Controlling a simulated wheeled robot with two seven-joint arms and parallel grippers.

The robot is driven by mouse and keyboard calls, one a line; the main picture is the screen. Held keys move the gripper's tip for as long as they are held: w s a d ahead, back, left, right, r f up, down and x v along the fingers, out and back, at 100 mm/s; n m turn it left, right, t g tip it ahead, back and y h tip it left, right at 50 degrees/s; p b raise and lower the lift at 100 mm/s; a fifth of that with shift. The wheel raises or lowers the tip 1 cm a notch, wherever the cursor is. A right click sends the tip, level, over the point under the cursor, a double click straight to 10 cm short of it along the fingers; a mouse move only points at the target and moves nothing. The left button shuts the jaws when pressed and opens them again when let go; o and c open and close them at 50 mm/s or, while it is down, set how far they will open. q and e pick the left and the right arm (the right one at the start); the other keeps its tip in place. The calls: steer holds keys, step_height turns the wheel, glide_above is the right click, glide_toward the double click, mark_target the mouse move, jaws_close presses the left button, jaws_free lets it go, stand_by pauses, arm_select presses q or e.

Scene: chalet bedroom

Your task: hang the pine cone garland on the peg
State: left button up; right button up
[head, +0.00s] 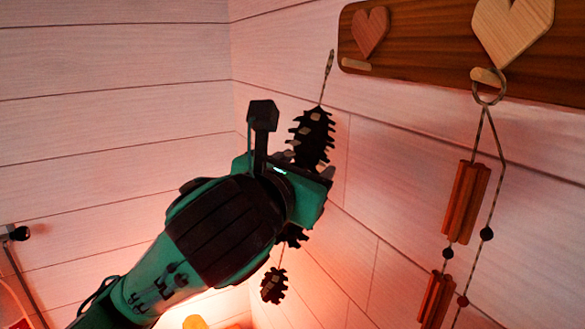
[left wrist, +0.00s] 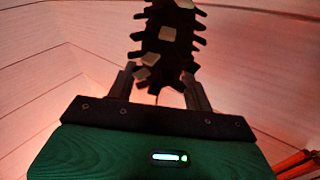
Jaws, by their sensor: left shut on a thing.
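The pine cone garland is a string of dark cones with pale-tipped scales. Its top cone (head: 313,138) shows in the head view, with a thin cord and small loop (head: 330,62) standing above it. A lower cone (head: 273,285) hangs below my arm. My left gripper (head: 300,158) is shut on the garland near the top cone. In the left wrist view the cone (left wrist: 168,40) rises between the two fingers. The loop is left of the wooden board and apart from it. A pale peg (head: 357,65) under the smaller heart is bare. My right gripper is out of view.
The brown board (head: 420,62) on the wall carries two wooden hearts. A second pale peg (head: 487,76) bears a ring with a hanging string of reddish wooden pieces (head: 466,203) and beads. A dark lamp-like thing (head: 19,233) stands far left. The wall between is clear.

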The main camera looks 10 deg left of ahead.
arm_select(q)
steer(key=shift+w+d+f, duration=0.15)
steer(key=shift+w+d, duration=0.75)
steer(key=shift+d, duration=0.35)
steer(key=shift+w+d+f, duration=0.3)
steer(key=shift+w+d, duration=0.2)
steer(key=shift+d, duration=0.05)
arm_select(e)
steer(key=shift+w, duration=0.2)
arm_select(q)
steer(key=shift+f, duration=0.1)
